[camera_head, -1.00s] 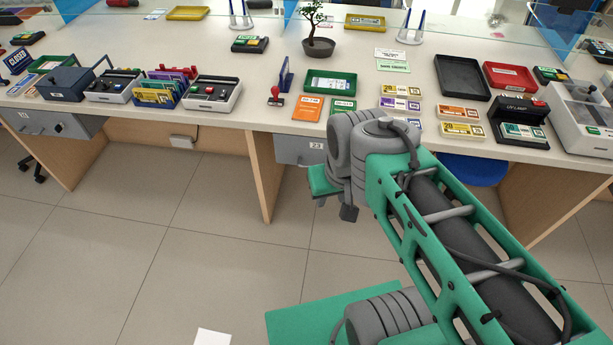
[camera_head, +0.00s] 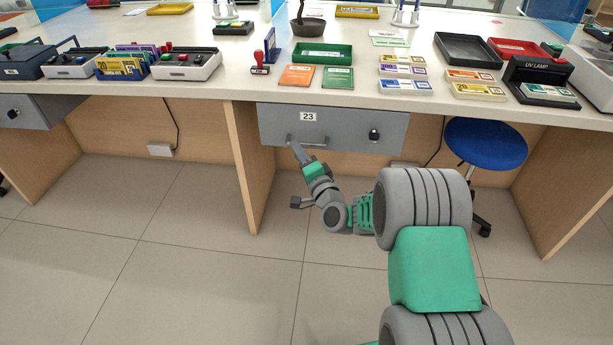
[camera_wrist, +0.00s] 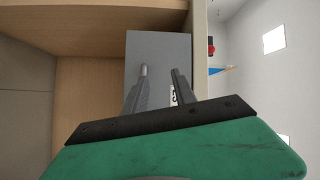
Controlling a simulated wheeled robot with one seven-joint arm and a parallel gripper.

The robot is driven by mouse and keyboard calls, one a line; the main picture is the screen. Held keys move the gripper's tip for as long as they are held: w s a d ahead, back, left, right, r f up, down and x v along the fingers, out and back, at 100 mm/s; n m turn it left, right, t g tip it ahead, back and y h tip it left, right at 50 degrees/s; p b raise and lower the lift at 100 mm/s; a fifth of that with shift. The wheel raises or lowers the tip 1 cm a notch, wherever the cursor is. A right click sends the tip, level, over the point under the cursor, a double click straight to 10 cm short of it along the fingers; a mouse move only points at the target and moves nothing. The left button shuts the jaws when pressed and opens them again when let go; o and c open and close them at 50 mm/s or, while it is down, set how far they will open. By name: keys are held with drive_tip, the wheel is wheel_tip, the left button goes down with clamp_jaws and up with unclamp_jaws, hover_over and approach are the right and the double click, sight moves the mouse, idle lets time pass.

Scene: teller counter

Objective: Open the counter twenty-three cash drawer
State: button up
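The counter twenty-three cash drawer (camera_head: 345,122) is a grey box front labelled 23, under the counter top. It looks shut.
The counter top (camera_head: 210,88) overhangs the drawer and holds trays, stamps and banknote bundles. A wooden leg panel (camera_head: 243,165) stands left of the drawer. A blue stool (camera_head: 485,142) is to its right. The floor in front is clear.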

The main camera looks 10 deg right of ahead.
sight(307, 144)
drive_tip(key=d+f+m+t+h+b, duration=0.1)
drive_tip(key=d+f+m+t+h, duration=0.1)
drive_tip(key=d+f+m, duration=0.25)
drive_tip(key=shift+h, duration=0.3)
drive_tip(key=p+x, duration=0.1)
drive_tip(key=x, duration=0.6)
drive_tip(key=shift+w+a+r, duration=0.1)
drive_tip(key=shift+a+r, duration=0.1)
drive_tip(key=shift+c, duration=0.5)
clamp_jaws()
